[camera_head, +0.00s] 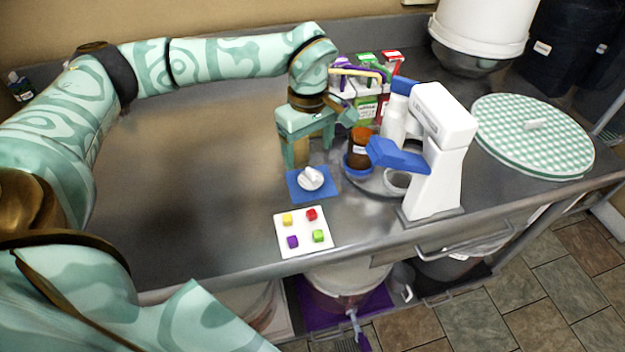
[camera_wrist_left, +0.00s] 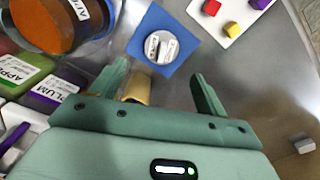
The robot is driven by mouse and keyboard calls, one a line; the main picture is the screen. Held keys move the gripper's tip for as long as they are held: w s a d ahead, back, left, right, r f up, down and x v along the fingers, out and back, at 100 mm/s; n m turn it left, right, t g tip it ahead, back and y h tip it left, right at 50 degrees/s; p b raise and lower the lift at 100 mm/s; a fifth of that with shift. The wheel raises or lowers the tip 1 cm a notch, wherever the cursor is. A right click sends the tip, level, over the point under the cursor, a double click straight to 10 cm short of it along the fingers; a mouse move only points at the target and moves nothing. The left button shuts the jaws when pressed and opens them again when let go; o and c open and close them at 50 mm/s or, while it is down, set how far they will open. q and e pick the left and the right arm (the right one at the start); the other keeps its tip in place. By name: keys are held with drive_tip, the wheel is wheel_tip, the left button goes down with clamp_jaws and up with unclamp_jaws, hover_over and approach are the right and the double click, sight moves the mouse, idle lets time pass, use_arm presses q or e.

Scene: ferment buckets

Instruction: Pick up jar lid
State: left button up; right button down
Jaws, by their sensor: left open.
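The jar lid looks like a small round whitish-grey disc (camera_head: 311,178) with a raised white grip on top. It lies on a blue square mat (camera_head: 295,194). In the left wrist view the lid (camera_wrist_left: 161,47) is just past the fingertips, roughly centred between them and not touched. My left gripper (camera_head: 308,150) is open and empty, pointing down over the counter just behind the mat; its fingers also show in the left wrist view (camera_wrist_left: 160,75). A brown jar (camera_head: 359,152) stands to the right of the lid. My right gripper is not in view.
A white and blue device (camera_head: 437,150) stands right of the jar. Small cartons (camera_head: 367,108) stand behind it. A white board (camera_head: 302,238) with coloured cubes lies in front of the mat. A checkered round cover (camera_head: 535,135) lies at right. The counter's left is clear.

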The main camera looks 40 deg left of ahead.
sight(311, 170)
use_arm(q)
drive_tip(key=shift+f, duration=0.65)
drive_tip(key=f, duration=0.1)
drive_tip(key=f+b, duration=0.1)
drive_tip(key=f, duration=0.1)
drive_tip(key=f+b, duration=0.1)
drive_tip(key=f, duration=0.1)
drive_tip(key=shift+s+d+f, duration=0.15)
drive_tip(key=shift+d, duration=0.2)
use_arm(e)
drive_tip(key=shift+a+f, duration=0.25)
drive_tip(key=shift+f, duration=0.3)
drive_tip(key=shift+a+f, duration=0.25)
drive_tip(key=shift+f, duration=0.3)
use_arm(q)
drive_tip(key=c, duration=0.9)
drive_tip(key=shift+c, duration=0.7)
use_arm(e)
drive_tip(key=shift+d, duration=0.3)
